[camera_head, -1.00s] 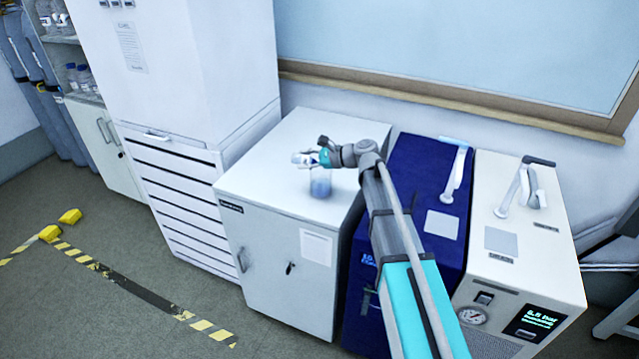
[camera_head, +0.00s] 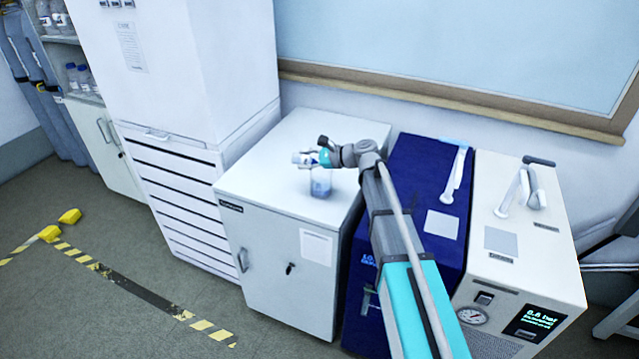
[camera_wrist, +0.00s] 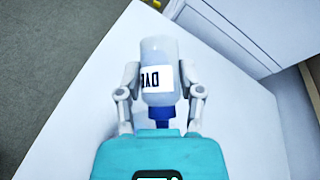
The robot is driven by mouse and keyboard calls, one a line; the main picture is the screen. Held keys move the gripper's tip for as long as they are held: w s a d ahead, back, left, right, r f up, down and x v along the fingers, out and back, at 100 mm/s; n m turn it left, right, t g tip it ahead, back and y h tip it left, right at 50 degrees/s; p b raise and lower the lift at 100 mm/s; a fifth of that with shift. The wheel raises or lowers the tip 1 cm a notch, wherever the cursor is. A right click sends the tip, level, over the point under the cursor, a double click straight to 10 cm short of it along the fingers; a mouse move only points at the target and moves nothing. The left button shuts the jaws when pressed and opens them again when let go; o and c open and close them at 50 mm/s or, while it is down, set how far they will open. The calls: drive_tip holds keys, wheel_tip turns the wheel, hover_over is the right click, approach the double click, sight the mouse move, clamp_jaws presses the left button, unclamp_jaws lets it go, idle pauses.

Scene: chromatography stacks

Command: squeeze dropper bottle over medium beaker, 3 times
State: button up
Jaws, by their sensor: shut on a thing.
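In the head view my gripper (camera_head: 312,159) holds the bottle (camera_head: 302,158) tilted well over, roughly level, above the cabinet top. The clear beaker (camera_head: 320,183) stands on the cabinet just below my gripper and holds something bluish. The bottle's tip is hidden by my gripper in the head view. The beaker is not visible in the wrist view.
The white cabinet top (camera_head: 268,150) is otherwise clear. A tall white unit (camera_head: 215,80) stands to its left. A dark blue machine (camera_head: 420,190) and a cream machine (camera_head: 525,225) with a gauge and display stand to its right. A wall is behind.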

drive_tip(key=shift+r+p, duration=0.1)
drive_tip(key=shift+p, duration=0.25)
drive_tip(key=shift+a+r+h+p, duration=0.1)
drive_tip(key=shift+h+p, duration=0.5)
drive_tip(key=shift+p, duration=0.15)
drive_tip(key=shift+h+p, duration=0.5)
drive_tip(key=shift+f+n, duration=0.3)
drive_tip(key=shift+a, duration=0.1)
